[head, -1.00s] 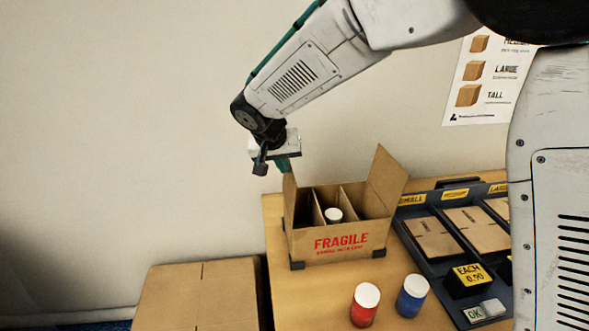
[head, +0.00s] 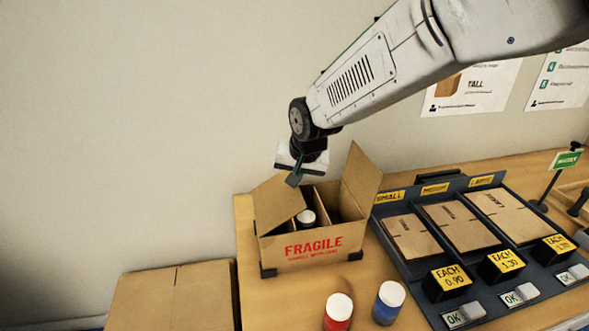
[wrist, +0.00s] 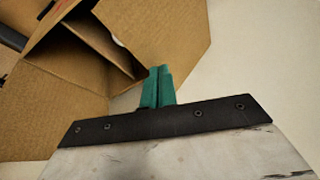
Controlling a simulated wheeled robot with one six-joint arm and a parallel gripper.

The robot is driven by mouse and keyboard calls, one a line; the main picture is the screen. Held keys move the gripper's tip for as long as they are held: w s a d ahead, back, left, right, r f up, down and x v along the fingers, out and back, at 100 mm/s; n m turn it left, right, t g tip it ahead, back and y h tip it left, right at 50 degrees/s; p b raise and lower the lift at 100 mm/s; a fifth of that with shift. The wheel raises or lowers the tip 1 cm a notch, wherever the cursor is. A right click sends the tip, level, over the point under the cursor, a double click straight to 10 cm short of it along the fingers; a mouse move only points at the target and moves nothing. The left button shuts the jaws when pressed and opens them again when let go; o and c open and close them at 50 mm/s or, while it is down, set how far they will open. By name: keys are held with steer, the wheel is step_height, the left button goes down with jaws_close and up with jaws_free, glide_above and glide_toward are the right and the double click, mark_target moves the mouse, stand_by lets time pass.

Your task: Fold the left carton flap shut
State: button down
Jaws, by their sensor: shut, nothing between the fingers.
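The open carton (head: 272,249) stands on the table with red FRAGILE print on its front. Its left flap (head: 276,205) leans inward over the left part of the opening, partly shut. The right flap (head: 362,182) stands up, tilted outward. A white-lidded jar (head: 306,217) sits inside between cardboard dividers. My gripper (head: 293,181) is at the upper edge of the left flap; I cannot tell whether it touches. In the wrist view its teal fingers (wrist: 157,86) are together and empty, against a cardboard panel (wrist: 165,35) that looks like the left flap.
A red jar (head: 338,312) and a blue jar (head: 388,303) stand in front of the carton. A dark rack (head: 421,269) of flat cartons with price signs is at the right. A closed brown box (head: 172,298) is at the lower left. The wall is behind.

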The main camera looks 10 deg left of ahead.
steer(key=d+f, duration=0.1)
steer(key=f, duration=0.1)
steer(key=w+d+f, duration=0.1)
steer(key=f, duration=0.1)
steer(key=d+f, duration=0.1)
steer(key=f, duration=0.1)
steer(key=shift+w+d, duration=0.2)
steer(key=shift+d+f, duration=0.2)
steer(key=shift+f, duration=0.7)
steer(key=shift+s+f, duration=0.1)
steer(key=shift+f, duration=0.05)
